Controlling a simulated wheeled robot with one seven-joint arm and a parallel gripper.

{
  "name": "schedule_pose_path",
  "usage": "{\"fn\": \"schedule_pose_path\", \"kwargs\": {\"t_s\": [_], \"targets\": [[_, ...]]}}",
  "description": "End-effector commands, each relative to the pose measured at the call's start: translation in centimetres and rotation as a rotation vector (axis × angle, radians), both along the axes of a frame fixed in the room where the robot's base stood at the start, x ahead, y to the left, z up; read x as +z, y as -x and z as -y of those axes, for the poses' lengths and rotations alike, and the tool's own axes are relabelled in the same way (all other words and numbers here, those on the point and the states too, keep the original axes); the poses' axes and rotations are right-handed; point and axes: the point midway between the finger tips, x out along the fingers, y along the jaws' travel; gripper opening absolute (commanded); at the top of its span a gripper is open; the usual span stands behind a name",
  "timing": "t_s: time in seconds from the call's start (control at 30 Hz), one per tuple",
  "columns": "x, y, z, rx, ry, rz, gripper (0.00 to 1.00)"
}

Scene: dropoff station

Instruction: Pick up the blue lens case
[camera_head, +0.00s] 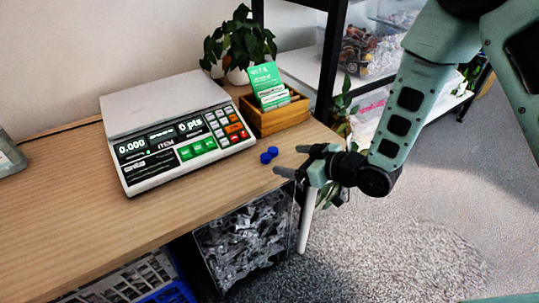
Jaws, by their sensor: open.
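The blue lens case (266,157) is small, with two round blue parts side by side. It lies on the wooden table (200,213) near its right edge, to the right of the scale. My gripper (289,160) is at the table's right edge, just right of the lens case in the picture. Its two fingers point left, toward the case, and are apart with nothing seen between them. I cannot tell the gripper's exact height above the table.
A white scale (158,97) stands left of the case. A wooden box (273,118) holding a green card (265,79) stands behind it, with a potted plant (238,45) beyond. A black-framed shelf (333,50) rises at the back right. A clear bin (246,240) sits below the table.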

Motion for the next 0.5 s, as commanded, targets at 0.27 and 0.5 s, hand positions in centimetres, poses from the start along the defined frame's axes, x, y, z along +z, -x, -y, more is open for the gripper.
{"fn": "schedule_pose_path", "kwargs": {"t_s": [0.27, 0.5], "targets": [[-0.6, -1.6, -2.1, 0.002, 0.0, 0.002, 0.8], [-1.6, -3.2, -4.0, -0.001, 0.001, 0.001, 0.8]]}}
